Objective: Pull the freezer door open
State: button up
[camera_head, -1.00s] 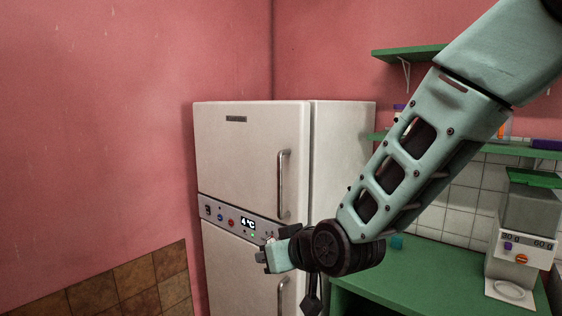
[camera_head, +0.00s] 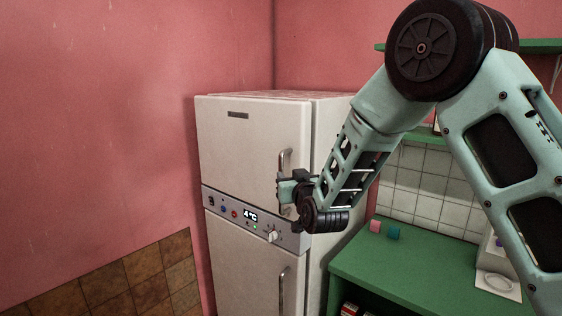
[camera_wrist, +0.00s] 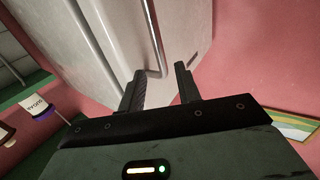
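The white fridge-freezer has an upper door (camera_head: 245,135) and a lower door (camera_head: 245,270), with a control panel (camera_head: 250,217) between them. Both doors look shut; I cannot tell which one is the freezer's. The upper door's metal handle (camera_head: 286,158) is vertical, near its right edge. My gripper (camera_head: 284,188) is at this handle's lower part, which it partly hides in the head view. In the wrist view, my gripper (camera_wrist: 160,84) has its two fingers apart, with the handle's end (camera_wrist: 155,70) appearing between their tips. Contact cannot be told. The lower handle (camera_head: 282,290) is clear of my gripper.
A green counter (camera_head: 400,270) stands right of the fridge, with a pink block (camera_head: 375,226) and a blue block (camera_head: 393,233) on it. A pink wall (camera_head: 100,130) is close on the fridge's left. The floor in front is out of view.

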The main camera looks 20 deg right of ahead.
aim_at(282, 168)
jog(key=w+p, duration=0.3)
jog(key=w, duration=0.5)
jog(key=shift+w+a, duration=0.15)
jog(key=shift+w, duration=0.05)
grip_shut()
